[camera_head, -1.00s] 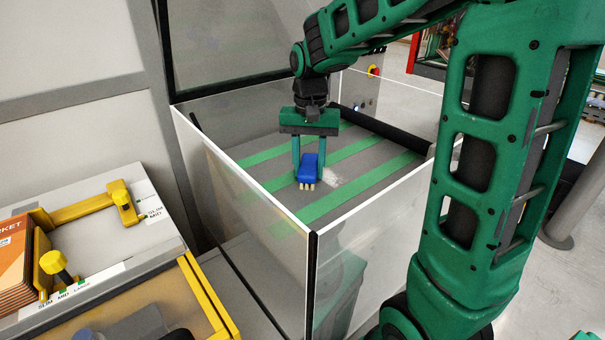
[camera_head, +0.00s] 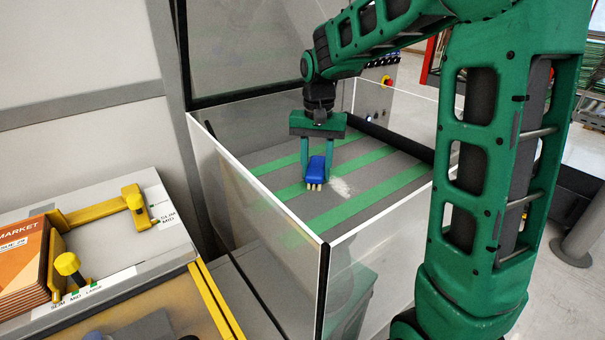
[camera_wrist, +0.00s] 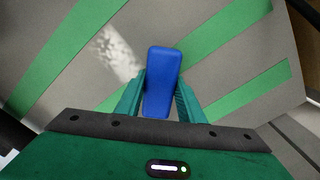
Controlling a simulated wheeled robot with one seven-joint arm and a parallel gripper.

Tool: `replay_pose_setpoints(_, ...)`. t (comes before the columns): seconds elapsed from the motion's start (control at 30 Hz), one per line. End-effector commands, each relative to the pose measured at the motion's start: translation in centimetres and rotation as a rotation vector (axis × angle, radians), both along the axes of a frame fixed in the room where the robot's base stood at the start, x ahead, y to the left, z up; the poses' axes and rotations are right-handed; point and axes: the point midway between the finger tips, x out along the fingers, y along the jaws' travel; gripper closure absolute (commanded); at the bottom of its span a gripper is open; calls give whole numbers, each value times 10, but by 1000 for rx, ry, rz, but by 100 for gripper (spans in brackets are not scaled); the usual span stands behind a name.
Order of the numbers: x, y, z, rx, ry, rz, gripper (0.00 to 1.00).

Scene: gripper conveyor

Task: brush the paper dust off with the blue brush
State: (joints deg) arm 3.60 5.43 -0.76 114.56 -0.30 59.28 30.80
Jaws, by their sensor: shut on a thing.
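The blue brush (camera_head: 316,170) has pale bristles pointing down at its near lower end. My gripper (camera_head: 317,166) is shut on it, with one green finger on each side. It is low over the grey conveyor bed (camera_head: 372,211), which has green stripes. Whether the bristles touch the bed I cannot tell. The white paper dust (camera_head: 341,188) is a patch on the bed just right of the brush in the head view. In the wrist view the blue brush (camera_wrist: 162,82) stands between the fingers, and the paper dust (camera_wrist: 118,55) lies to its left.
Clear guard panels (camera_head: 262,200) with white edges enclose the bed. A black roller (camera_head: 395,135) runs along its far side. At the left, a bench (camera_head: 140,235) carries a yellow clamp frame (camera_head: 97,212) and a stack of orange printed sheets (camera_head: 22,262).

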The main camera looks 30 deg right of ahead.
Motion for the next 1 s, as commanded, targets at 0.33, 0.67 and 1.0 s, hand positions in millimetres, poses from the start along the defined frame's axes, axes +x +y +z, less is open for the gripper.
replay_pose_setpoints(0.33, -10, -6, 0, 0, 1, -1, 83)
replay_pose_setpoints(0.67, -33, -11, 1, 0, 1, -1, 83)
replay_pose_setpoints(1.0, -47, -13, 0, 0, 1, 0, 83)
